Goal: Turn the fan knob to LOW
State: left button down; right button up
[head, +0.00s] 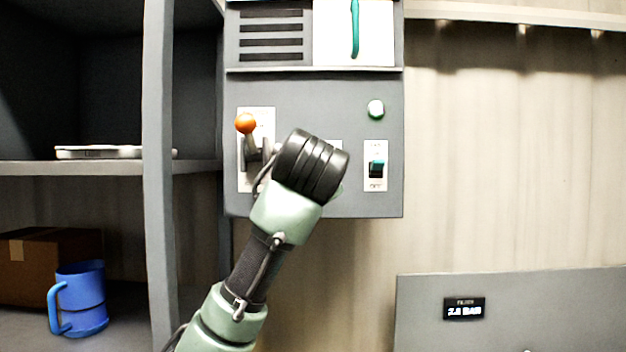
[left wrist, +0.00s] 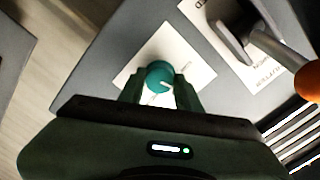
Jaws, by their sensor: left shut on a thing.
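The fan knob (left wrist: 158,74) is a round teal knob on a white label plate (left wrist: 198,72) in the left wrist view. My left gripper (left wrist: 160,92) is shut on it, one dark green finger on each side. A pale pointer mark shows on the knob, but the plate's lettering around it is too small or covered to read. In the head view my left wrist (head: 311,165) is in front of the grey control panel (head: 320,95) and hides the knob and the fingers. My right gripper is not in view.
An orange-balled lever (head: 246,123) is close left of my wrist. A shelf post (head: 158,200) stands at left, with a blue mug (head: 82,300) on the lower shelf.

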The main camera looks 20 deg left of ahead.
pick_arm(q)
jog(key=shift+f+n+h+b, duration=0.15)
jog(key=shift+n+b, duration=0.5)
jog(key=shift+n, duration=1.25)
jog(key=shift+f+n+h+b, duration=0.15)
jog(key=shift+n+b, duration=0.45)
jog(key=shift+n, duration=1.3)
jog(key=shift+r+n, duration=0.1)
jog(key=shift+n, duration=0.2)
jog(key=c, duration=1)
grip_release()
jog(key=shift+r, duration=0.1)
jog(key=b+v, duration=0.3)
jog(key=v, duration=0.4)
jog(key=shift+s+b, duration=0.3)
jog(key=shift+s, duration=0.1)
